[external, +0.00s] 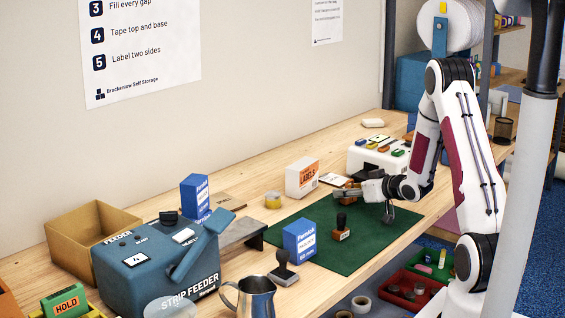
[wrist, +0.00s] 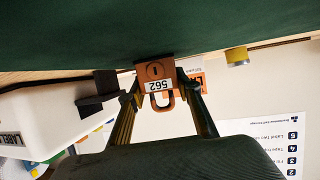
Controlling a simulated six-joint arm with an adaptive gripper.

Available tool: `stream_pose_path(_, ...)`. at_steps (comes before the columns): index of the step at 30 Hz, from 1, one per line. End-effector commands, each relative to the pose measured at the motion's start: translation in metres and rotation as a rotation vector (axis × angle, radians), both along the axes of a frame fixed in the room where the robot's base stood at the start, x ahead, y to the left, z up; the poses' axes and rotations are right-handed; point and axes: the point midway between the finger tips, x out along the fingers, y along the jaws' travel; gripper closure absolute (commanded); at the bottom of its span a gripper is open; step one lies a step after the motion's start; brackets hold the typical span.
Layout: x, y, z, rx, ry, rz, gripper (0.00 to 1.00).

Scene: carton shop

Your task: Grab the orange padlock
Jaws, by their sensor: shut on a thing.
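The orange padlock (wrist: 155,70) shows in the wrist view with a white "562" label, a keyhole and its shackle toward my gripper. My gripper (wrist: 157,92) is shut on it, one finger on each side. In the external view my gripper (external: 362,191) is low at the far right part of the green mat (external: 290,236). There the padlock (external: 346,194) is small and partly hidden by the fingers. I cannot tell whether it touches the mat.
A stamp with a dark handle (external: 341,232) stands on the mat in front of my gripper. A white labels box (external: 301,177) and a yellow tape roll (external: 273,200) are to the left. A white machine (external: 378,158) is close behind. A blue carton (external: 299,241) stands near the mat's left edge.

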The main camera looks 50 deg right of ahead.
Motion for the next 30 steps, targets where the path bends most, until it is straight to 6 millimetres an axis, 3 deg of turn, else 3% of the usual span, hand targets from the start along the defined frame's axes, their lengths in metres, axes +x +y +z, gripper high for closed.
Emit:
stream_pose_path(10,0.001,0.000,0.020,-0.002,-0.004,-0.001,0.97)
stream_pose_path(30,0.001,0.000,0.093,-0.003,-0.004,0.001,0.97)
